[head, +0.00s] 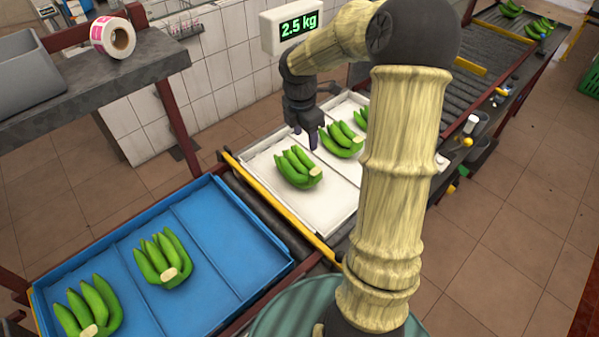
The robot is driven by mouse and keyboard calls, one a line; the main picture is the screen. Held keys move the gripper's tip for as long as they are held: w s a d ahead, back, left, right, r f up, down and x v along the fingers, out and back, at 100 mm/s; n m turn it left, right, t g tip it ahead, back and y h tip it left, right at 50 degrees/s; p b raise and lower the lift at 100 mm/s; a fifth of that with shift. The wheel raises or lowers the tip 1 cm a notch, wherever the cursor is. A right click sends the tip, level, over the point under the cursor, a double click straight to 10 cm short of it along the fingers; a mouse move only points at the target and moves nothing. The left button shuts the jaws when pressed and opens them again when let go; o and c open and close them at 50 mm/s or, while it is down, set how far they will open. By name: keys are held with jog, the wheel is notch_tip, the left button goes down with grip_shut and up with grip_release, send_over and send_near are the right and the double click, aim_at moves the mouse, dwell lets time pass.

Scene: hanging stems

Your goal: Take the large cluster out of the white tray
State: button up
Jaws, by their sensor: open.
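The white tray (327,212) holds green banana clusters in separate sections. The nearest cluster (298,168) lies in the front section, the second cluster (342,140) in the middle one. A third cluster (361,116) is partly hidden behind my arm. The nearest looks a little bigger, but perspective makes their sizes hard to compare. My gripper (305,138) points down over the tray, fingers apart and empty, just behind the nearest cluster and left of the second. I cannot tell its exact height or whether it touches either cluster.
A blue tray (225,225) at front left holds two banana clusters (162,258) (88,308); its right section is empty. A scale display (290,27) reads 2.5 kg. A grey shelf (95,80) with a label roll (113,37) stands left. A roller conveyor (490,55) runs back right.

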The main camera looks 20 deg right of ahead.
jog(key=shift+w+d+n, duration=0.25)
jog(key=shift+d+n, duration=0.2)
jog(key=shift+d, duration=0.15)
jog(key=shift+w+d+n, duration=0.2)
jog(key=shift+d+n, duration=0.25)
jog(key=shift+d, duration=0.15)
jog(key=f, duration=0.3)
jog(key=f+p, duration=0.1)
jog(key=f, duration=0.7)
jog(key=shift+w+d+f, duration=0.1)
jog(key=shift+w+d, duration=0.25)
jog(key=shift+d, duration=0.05)
jog(key=shift+d+f, duration=0.35)
jog(key=shift+f, duration=0.1)
jog(key=shift+s, duration=0.1)
jog(key=shift+a, duration=0.1)
